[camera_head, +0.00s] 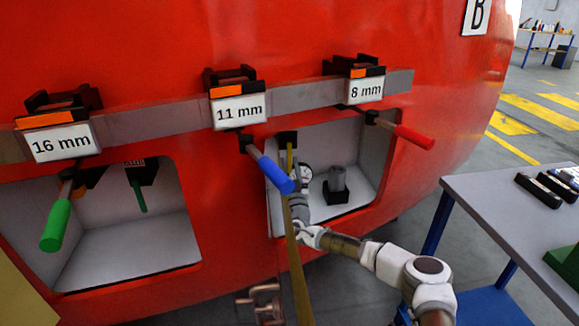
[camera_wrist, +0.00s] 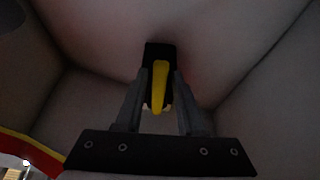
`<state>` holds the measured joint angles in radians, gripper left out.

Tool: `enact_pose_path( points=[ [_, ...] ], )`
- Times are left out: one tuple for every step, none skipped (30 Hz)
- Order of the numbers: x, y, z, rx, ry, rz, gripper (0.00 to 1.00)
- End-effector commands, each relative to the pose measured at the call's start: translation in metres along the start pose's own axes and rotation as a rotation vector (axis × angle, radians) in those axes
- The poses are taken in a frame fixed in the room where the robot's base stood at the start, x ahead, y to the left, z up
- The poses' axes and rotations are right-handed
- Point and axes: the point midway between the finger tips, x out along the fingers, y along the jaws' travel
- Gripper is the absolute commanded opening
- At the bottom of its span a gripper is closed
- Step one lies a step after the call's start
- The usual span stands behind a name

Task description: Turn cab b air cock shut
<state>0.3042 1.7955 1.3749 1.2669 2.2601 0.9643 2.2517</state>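The air cock shows in the wrist view as a yellow lever (camera_wrist: 160,86) hanging from a black mount (camera_wrist: 159,50) on a pale wall. My gripper (camera_wrist: 161,90) has one finger on each side of the lever, with narrow dark gaps that make contact hard to judge. In the head view my gripper (camera_head: 298,207) reaches into the right recess under the letter B plate (camera_head: 476,14). Its fingertips are hard to make out there. A black mount (camera_head: 287,138) sits at the top left of that recess, and the yellow below it is partly masked by a long yellow strip.
The right recess also holds a round gauge (camera_head: 307,172) and a grey cylinder on a black base (camera_head: 338,181). Blue (camera_head: 272,172), red (camera_head: 413,136) and green (camera_head: 56,225) handles jut out from the rail above. A grey-topped table (camera_head: 490,210) stands at the right.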

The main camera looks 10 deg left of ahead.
Motion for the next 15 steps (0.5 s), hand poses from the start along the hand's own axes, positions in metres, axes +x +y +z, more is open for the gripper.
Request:
enact_pose_path(
  points=[
    [0.000, 0.000, 0.000, 0.000, 0.000, -0.001, 0.49],
    [0.000, 0.000, 0.000, -0.001, 0.000, -0.001, 0.50],
    [0.000, 0.000, 0.000, -0.001, 0.000, -0.001, 0.50],
    [0.000, 0.000, 0.000, -0.001, 0.000, -0.001, 0.50],
    [0.000, 0.000, 0.000, -0.001, -0.001, -0.001, 0.50],
    [0.000, 0.000, 0.000, -0.001, -0.001, -0.001, 0.50],
    [0.000, 0.000, 0.001, -0.002, -0.001, -0.001, 0.50],
    [0.000, 0.000, 0.001, -0.002, -0.001, -0.001, 0.50],
    [-0.001, 0.000, 0.001, -0.002, -0.001, -0.001, 0.50],
    [-0.001, 0.000, 0.001, -0.002, -0.001, -0.001, 0.50],
    [-0.002, 0.000, 0.001, -0.002, -0.001, -0.001, 0.50],
    [-0.003, 0.000, 0.001, -0.002, -0.002, -0.001, 0.50],
    [-0.005, 0.000, 0.001, -0.001, -0.002, -0.002, 0.50],
    [-0.007, 0.001, 0.001, -0.001, -0.002, -0.001, 0.50],
    [-0.011, 0.001, 0.001, -0.001, -0.003, -0.001, 0.50]
  ],
)
